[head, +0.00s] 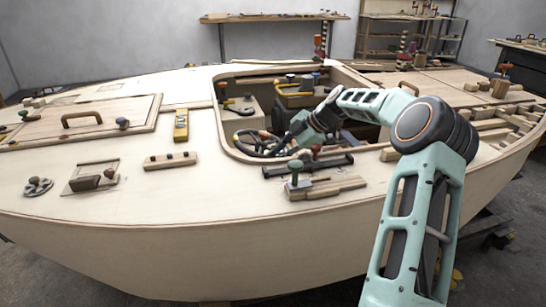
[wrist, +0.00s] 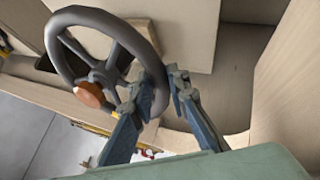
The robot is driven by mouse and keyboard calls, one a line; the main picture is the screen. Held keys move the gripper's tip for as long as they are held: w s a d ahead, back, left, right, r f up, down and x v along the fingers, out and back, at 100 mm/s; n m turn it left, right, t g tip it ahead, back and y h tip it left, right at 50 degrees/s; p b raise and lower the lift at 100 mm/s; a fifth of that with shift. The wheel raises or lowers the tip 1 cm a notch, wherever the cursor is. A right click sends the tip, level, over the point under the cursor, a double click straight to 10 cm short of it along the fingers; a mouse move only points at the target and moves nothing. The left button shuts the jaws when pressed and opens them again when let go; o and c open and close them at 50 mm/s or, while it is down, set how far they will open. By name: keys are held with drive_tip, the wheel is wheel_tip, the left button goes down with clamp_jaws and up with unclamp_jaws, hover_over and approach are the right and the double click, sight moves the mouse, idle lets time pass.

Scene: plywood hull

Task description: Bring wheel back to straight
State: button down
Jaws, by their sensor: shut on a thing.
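The wheel is a dark grey ring with spokes and a hub. In the wrist view the wheel (wrist: 122,33) fills the upper left and is seen at a slant. An orange-brown knob (wrist: 88,94) sits at its lower left. My gripper (wrist: 157,82) is shut on the right side of the rim, with one finger on each side of it. In the head view the wheel (head: 238,146) stands inside the cockpit opening, and my gripper (head: 290,139) is at its right side, partly hidden by the arm. I cannot tell the wheel's exact turn angle.
A dark bar (head: 285,170) and a wooden block with a green knob (head: 325,188) lie on the near deck. A yellow device (head: 181,126) stands to the left.

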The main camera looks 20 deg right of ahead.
drive_tip(key=shift+d+f, duration=0.1)
drive_tip(key=shift+d, duration=0.05)
drive_tip(key=c, duration=2.1)
unclamp_jaws()
drive_tip(key=v, duration=1.2)
